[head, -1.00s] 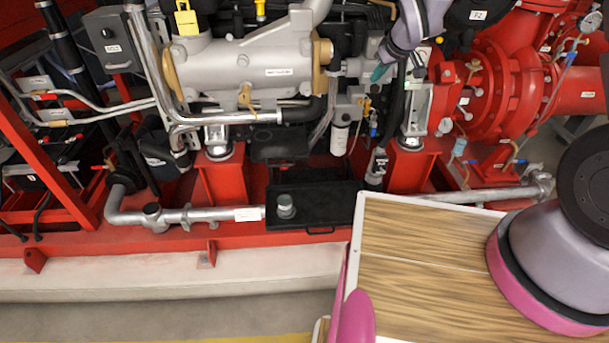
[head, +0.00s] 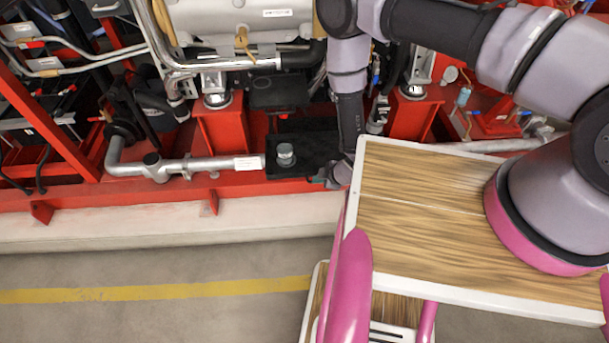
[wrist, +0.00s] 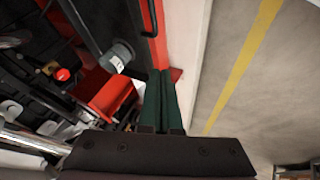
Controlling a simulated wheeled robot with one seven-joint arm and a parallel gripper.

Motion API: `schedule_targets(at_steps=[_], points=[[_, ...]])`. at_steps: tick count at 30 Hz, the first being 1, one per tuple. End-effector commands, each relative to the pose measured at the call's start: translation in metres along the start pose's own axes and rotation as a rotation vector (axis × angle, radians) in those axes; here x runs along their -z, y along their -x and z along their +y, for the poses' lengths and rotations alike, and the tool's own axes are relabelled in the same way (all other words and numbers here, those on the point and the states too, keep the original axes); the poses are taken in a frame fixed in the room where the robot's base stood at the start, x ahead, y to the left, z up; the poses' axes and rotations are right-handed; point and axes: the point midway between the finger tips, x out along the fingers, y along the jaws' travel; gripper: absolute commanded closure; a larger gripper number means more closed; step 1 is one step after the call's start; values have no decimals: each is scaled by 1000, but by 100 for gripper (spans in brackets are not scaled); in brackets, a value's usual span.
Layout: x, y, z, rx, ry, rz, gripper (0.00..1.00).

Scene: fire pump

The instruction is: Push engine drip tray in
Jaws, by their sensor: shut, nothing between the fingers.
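The engine drip tray (head: 318,148) is a flat black tray low under the engine, at the red base frame. A round grey metal piece (head: 286,154) shows at its left part, and it also shows in the wrist view (wrist: 117,55). My arm hides the tray's right end. My gripper (head: 325,182) is shut and empty, low by the tray's front right edge. In the wrist view its green fingers (wrist: 160,78) lie together beside the red frame edge, close to the tray (wrist: 72,22). I cannot tell whether they touch it. A dark handle (wrist: 125,15) shows at the top.
A silver pipe (head: 195,163) runs left of the tray. Red engine mounts (head: 222,128) stand behind it. The pale plinth (head: 130,226) and open floor with a yellow line (head: 150,294) lie in front. My own wooden deck fills the lower right.

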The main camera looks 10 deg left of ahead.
Motion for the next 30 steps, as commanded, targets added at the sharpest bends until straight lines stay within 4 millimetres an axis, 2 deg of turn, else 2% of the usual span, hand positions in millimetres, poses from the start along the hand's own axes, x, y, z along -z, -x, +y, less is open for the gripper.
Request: schedule_targets(at_steps=[5,8,19,24,30], points=[[-2,-11,-7,3,13,5,100],[-2,-26,-7,2,13,6,100],[-2,-103,-7,2,11,4,100],[-1,-114,18,2,10,4,100],[-1,-120,28,3,9,3,100]])
